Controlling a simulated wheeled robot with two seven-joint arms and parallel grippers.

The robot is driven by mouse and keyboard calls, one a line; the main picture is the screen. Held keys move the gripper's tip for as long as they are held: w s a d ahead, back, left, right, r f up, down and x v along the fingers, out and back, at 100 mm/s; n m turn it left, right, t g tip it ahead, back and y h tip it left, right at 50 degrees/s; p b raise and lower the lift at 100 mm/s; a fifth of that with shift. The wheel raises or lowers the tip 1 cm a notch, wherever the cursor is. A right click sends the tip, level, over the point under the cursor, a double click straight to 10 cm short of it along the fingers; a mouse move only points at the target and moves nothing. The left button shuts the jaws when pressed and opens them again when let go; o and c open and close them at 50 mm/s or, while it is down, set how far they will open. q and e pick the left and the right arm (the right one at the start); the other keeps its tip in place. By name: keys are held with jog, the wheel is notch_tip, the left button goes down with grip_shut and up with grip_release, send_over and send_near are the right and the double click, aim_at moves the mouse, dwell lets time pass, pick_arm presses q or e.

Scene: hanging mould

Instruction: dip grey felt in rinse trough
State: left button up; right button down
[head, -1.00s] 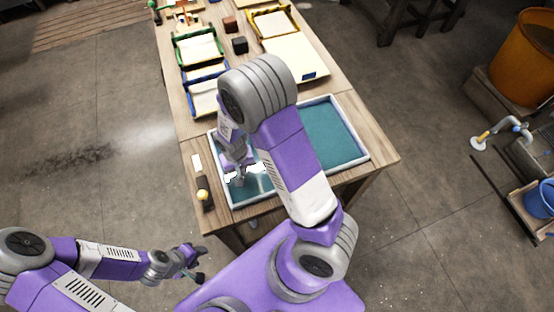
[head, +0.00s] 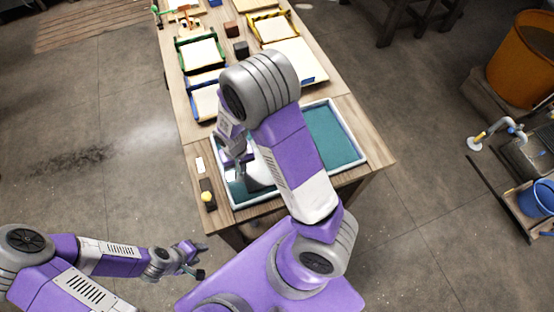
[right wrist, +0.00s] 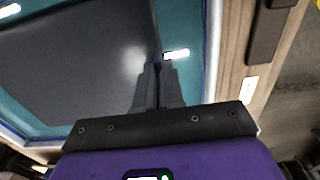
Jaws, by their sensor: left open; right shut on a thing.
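The rinse trough (head: 357,140) is a wide pale-rimmed tray of teal liquid at the near end of the table. It also shows in the right wrist view (right wrist: 214,45). My right gripper (right wrist: 157,72) is shut on one edge of the grey felt (right wrist: 75,65), a flat dark sheet over the teal liquid. I cannot tell whether it touches the liquid. In the head view my right gripper (head: 238,178) is inside the trough outline, with my arm hiding much of the felt. My left gripper (head: 197,260) is open and empty, low and left of the table.
Trays with green (head: 178,52) and yellow (head: 268,17) edges stand farther back, with dark blocks (head: 240,49) between. A blue bucket (head: 537,198) stands far right.

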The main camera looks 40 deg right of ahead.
jog(key=shift+r+p, duration=2.4)
jog(key=shift+r, duration=0.65)
notch_tip(320, 180, up, 4)
jog(key=p, duration=0.3)
